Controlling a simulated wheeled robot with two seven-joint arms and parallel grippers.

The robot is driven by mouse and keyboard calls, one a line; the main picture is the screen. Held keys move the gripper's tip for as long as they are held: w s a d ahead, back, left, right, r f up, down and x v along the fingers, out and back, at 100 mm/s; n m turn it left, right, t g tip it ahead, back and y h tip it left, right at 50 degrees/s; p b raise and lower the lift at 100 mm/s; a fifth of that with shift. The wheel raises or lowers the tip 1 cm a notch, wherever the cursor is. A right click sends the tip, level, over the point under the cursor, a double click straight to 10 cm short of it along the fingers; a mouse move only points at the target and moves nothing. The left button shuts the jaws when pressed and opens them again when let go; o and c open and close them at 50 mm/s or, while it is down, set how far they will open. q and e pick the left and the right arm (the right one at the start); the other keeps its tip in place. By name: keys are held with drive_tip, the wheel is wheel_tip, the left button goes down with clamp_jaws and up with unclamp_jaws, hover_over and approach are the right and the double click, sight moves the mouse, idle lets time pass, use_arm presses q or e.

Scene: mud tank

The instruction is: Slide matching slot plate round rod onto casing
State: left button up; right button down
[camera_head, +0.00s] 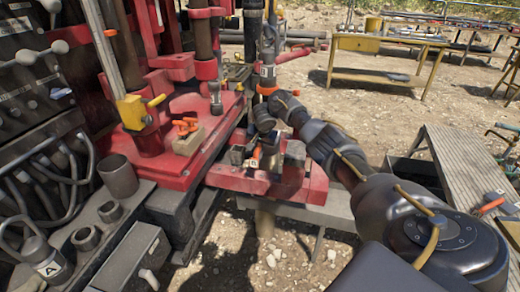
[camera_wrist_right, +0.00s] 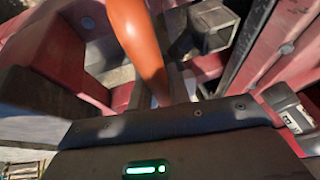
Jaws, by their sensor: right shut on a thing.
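My right gripper (camera_head: 264,143) reaches down over the end of the red platform (camera_head: 230,178). It is shut on an orange handle (camera_head: 256,153), which I take for the slot plate's handle. The handle also shows large in the right wrist view (camera_wrist_right: 139,40). The plate itself I cannot make out clearly. A dark rod (camera_head: 268,45) stands upright behind my right wrist, with an orange part low on it. My left gripper is not in view.
A wooden block with orange-handled pieces (camera_head: 187,140) sits on the red deck. Grey cups and collars (camera_head: 118,176) stand on the left bench. A grey slatted table (camera_head: 462,165) is at the right. A yellow-edged table (camera_head: 384,43) stands behind on open gravel.

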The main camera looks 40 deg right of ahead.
drive_tip(key=shift+w+r, duration=0.3)
drive_tip(key=shift+w, duration=0.1)
drive_tip(key=shift+d, duration=0.45)
drive_tip(key=shift+w+a+r, duration=0.1)
drive_tip(key=shift+w, duration=0.05)
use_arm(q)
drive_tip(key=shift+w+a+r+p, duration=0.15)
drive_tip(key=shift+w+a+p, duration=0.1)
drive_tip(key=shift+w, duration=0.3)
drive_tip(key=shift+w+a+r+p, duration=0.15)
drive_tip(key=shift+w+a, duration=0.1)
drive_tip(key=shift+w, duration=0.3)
use_arm(e)
drive_tip(key=shift+f, duration=0.35)
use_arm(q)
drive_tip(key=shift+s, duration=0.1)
use_arm(e)
drive_tip(key=shift+f, duration=0.1)
